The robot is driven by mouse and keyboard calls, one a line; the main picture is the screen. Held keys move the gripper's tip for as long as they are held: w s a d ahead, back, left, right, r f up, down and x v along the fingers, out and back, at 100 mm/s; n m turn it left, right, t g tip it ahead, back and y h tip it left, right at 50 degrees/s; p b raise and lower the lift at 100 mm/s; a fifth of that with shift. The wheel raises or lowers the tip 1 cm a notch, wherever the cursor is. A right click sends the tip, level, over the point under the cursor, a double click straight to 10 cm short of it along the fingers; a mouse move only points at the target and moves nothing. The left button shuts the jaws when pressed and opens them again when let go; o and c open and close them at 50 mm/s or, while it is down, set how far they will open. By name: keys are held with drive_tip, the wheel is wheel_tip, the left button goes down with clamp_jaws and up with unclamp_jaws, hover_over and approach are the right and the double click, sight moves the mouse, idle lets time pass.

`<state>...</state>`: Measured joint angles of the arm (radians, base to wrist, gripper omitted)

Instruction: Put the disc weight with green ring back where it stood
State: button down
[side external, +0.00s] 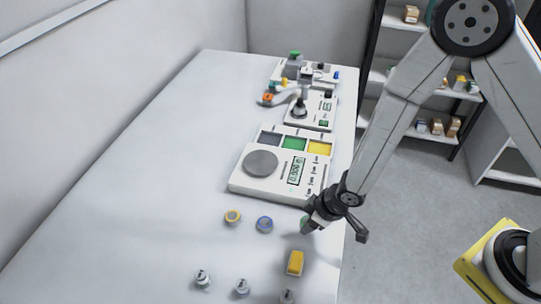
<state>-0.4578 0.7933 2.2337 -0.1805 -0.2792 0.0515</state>
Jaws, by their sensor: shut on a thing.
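My gripper (308,226) is at the right side of the white table, in front of the large scale. It is shut on the disc weight with green ring (303,221), of which only a green edge shows beside the fingers. I cannot tell whether the disc touches the table or hangs just above it. A disc weight with blue ring (264,224) lies to the left of my gripper, and a disc weight with yellow ring (233,217) lies further left, roughly in one row with it.
The large scale (240,184) has an empty round pan and grey, green and yellow squares. A yellow block (295,263) and several small knobbed weights (203,278) stand in front. Smaller devices (322,107) stand behind the scale. The table's left side is clear.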

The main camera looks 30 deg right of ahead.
drive_tip(key=shift+f, duration=1.45)
drive_tip(key=shift+f, duration=0.15)
drive_tip(key=shift+c, duration=0.5)
unclamp_jaws()
drive_tip(key=shift+v, duration=1.1)
drive_tip(key=v, duration=1)
drive_tip(key=shift+s, duration=0.1)
drive_tip(key=shift+d, duration=0.1)
